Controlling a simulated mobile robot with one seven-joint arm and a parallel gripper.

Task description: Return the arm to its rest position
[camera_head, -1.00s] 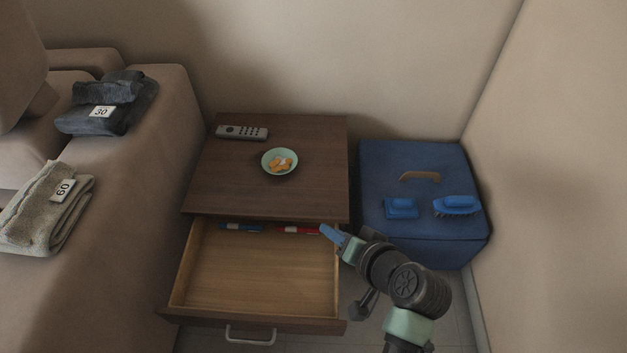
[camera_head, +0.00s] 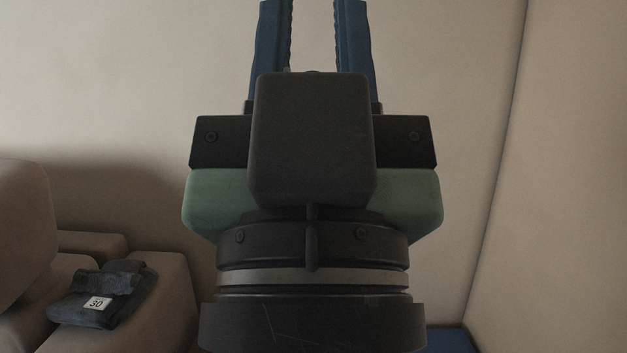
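My gripper (camera_head: 312,30) fills the middle of the head view, close to the camera and pointing up. Its two blue fingers stand apart with bare wall showing between them, and nothing is held in the part that shows. The upper ends of the fingers reach the top edge of the picture. My wrist and gripper body hide most of the middle and lower part of the scene.
A dark folded cloth (camera_head: 122,284) with a "30" tag lies on the beige sofa (camera_head: 172,290) at lower left. A strip of the blue box (camera_head: 450,340) shows at lower right. Beige walls (camera_head: 470,120) stand behind and at right.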

